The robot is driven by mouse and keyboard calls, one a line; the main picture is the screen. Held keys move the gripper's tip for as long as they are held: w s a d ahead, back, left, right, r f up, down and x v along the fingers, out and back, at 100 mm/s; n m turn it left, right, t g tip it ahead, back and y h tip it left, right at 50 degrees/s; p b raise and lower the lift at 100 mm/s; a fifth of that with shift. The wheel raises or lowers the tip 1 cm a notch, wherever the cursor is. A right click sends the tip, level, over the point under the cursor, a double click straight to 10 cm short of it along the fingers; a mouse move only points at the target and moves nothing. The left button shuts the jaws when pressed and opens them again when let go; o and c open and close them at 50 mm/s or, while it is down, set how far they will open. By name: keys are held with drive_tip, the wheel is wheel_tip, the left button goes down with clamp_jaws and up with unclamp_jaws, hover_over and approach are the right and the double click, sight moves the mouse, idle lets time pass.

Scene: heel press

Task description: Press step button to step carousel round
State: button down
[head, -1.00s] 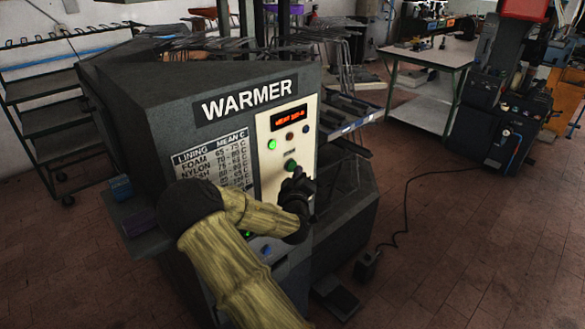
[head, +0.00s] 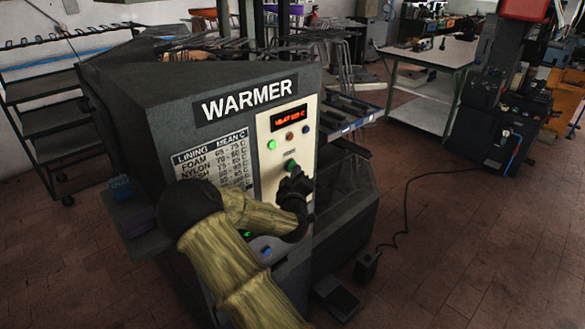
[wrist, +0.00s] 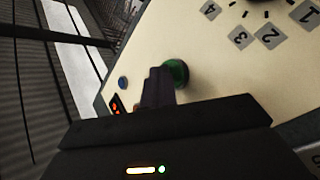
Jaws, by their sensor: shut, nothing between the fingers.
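The dark warmer (head: 150,110) has a cream control panel (head: 268,180) on its front. A green button (head: 291,166) sits on the panel just above my gripper (head: 294,180). In the wrist view the same green button (wrist: 177,73) is right beside my fingertips (wrist: 160,72); I cannot tell if they touch it. My gripper is shut and empty, pointing at the panel. I cannot read which button is labelled step. Racks with dark bars (head: 345,105) show at the warmer's right side.
The panel has a red display (head: 289,117), a lit green lamp (head: 271,145) and a dark blue button (head: 306,129). A numbered dial (wrist: 262,4) shows in the wrist view. A blue button (head: 266,250) sits lower down. A pedal (head: 337,298) and cable lie on the floor.

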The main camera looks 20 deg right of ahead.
drive_tip(key=shift+w+a, duration=0.1)
drive_tip(key=shift+w, duration=0.15)
idle(0.5)
drive_tip(key=shift+s, duration=0.15)
drive_tip(key=shift+s+d, duration=0.3)
drive_tip(key=shift+s, duration=0.4)
drive_tip(key=shift+s+d+b, duration=0.25)
drive_tip(key=shift+s+d, duration=0.05)
drive_tip(key=shift+s, duration=0.5)
drive_tip(key=shift+s+d+b, duration=0.25)
drive_tip(key=shift+s, duration=0.5)
drive_tip(key=shift+s+d+b, duration=0.25)
drive_tip(key=shift+s+d, duration=0.05)
drive_tip(key=shift+s, duration=0.6)
drive_tip(key=s+d+b, duration=0.1)
drive_tip(key=s+d, duration=0.1)
drive_tip(key=s, duration=0.4)
drive_tip(key=shift+s+d+b, duration=0.2)
drive_tip(key=shift+b, duration=0.1)
